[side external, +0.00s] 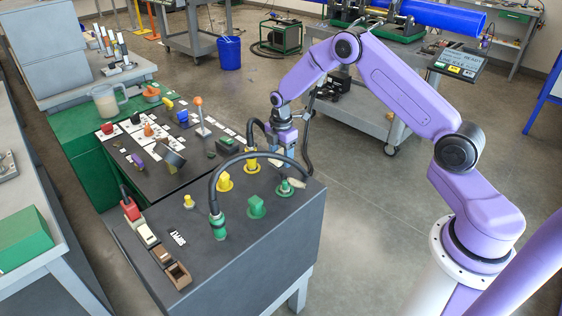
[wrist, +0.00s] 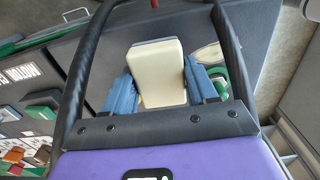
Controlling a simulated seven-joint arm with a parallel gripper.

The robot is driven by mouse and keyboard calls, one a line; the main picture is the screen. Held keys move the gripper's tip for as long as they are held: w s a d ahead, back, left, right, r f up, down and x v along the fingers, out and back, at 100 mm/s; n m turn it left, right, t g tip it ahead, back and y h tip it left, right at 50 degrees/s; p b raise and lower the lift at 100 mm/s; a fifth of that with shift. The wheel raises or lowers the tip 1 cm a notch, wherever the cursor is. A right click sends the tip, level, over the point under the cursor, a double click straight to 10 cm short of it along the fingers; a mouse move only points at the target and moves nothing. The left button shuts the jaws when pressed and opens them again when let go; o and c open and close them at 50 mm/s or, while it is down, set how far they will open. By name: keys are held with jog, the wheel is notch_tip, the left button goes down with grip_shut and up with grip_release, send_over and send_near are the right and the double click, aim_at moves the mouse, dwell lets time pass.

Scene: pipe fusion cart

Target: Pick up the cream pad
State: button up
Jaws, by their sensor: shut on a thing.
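The cream pad (wrist: 157,66) is a pale block with rounded edges. In the wrist view it sits between the two blue fingers of my gripper (wrist: 160,86), which is shut on it. In the side view my gripper (side external: 285,150) is low over the far right corner of the dark cart top (side external: 150,262). I cannot clearly make out the pad there, nor tell whether it touches the surface.
Near my gripper are a green knob (side external: 285,187), yellow knobs (side external: 224,182) and a looped black cable (side external: 262,156) with a green plug (side external: 219,226). A pale tan piece (wrist: 208,55) lies by the right finger in the wrist view. Open floor lies right of the cart.

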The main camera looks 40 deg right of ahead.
jog(key=s+a+r, duration=0.1)
jog(key=s+r, duration=0.8)
jog(key=s, duration=0.5)
jog(key=shift+a+r, duration=0.15)
jog(key=shift+r, duration=0.2)
